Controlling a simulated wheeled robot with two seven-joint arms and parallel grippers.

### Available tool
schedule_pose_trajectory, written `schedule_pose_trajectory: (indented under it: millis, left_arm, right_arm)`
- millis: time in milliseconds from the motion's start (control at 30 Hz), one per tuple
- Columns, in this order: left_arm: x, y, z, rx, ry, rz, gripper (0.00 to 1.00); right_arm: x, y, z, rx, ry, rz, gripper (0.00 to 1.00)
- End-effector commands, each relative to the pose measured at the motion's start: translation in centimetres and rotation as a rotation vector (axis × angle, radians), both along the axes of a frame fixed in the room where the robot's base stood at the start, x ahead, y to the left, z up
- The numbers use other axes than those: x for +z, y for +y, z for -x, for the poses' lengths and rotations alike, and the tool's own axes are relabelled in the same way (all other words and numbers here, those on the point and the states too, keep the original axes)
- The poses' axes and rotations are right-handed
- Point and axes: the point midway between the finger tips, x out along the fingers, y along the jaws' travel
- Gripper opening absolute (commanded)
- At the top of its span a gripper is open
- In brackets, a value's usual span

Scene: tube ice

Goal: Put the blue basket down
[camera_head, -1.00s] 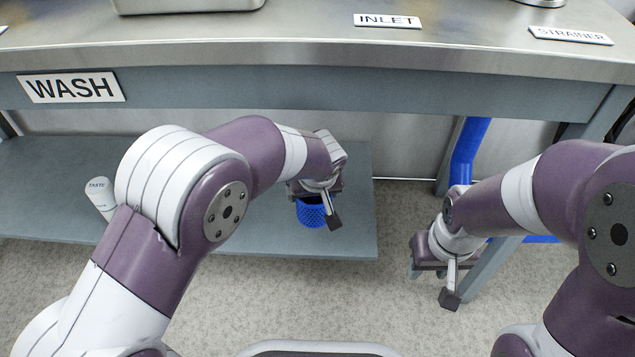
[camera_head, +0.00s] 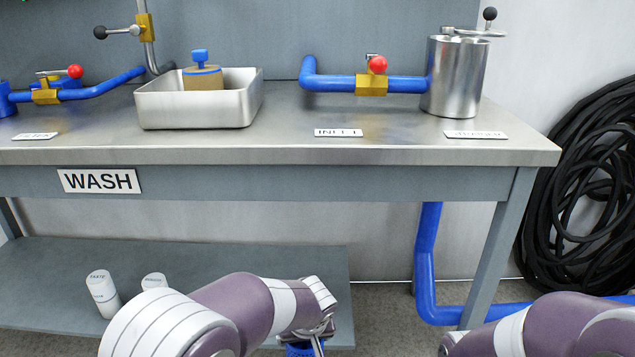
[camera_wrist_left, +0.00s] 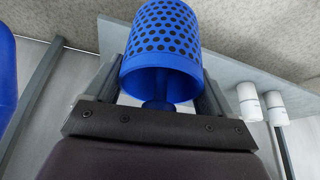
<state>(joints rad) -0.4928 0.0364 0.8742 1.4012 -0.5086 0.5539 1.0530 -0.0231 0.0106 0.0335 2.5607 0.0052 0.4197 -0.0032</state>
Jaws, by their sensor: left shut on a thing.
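The blue basket (camera_wrist_left: 163,35), perforated with dark holes, is between the two fingers of my left gripper (camera_wrist_left: 160,82) in the left wrist view. The gripper is shut on it. In the head view only a small blue piece of the basket (camera_head: 299,350) shows at the bottom edge, below my left wrist and near the front edge of the lower shelf (camera_head: 250,262). Whether the basket touches the shelf cannot be told. My right arm enters at the bottom right, but its gripper is out of the picture.
Two white bottles (camera_head: 103,293) (camera_head: 154,281) stand on the lower shelf. Above is a steel worktop (camera_head: 290,140) with a metal tray (camera_head: 200,108), blue pipes and a steel cylinder (camera_head: 456,78). A blue pipe (camera_head: 426,260) runs down beside the table leg (camera_head: 497,245).

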Motion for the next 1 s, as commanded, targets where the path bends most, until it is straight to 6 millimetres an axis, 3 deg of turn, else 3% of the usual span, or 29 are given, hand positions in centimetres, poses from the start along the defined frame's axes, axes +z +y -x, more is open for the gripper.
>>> schedule_pose_trajectory:
  millis: [300,467,733,1000]
  left_arm:
    - [-0.5,-1.4,0.4,-0.276,0.009,-0.025,0.52]
    - [0.8,-0.5,0.7,-0.394,0.013,-0.025,0.52]
    - [5.7,5.2,0.4,-0.432,-0.005,-0.019,0.52]
    - [10.8,12.3,0.8,-0.268,-0.005,0.005,0.52]
  right_arm:
    - [0.3,0.0,0.0,0.0,-0.001,0.0,0.43]
    - [2.5,0.0,0.0,0.0,-0.001,0.0,0.43]
    - [8.9,0.0,0.0,0.0,-0.001,0.0,0.43]
    - [14.9,0.0,0.0,0.0,-0.001,0.0,0.43]
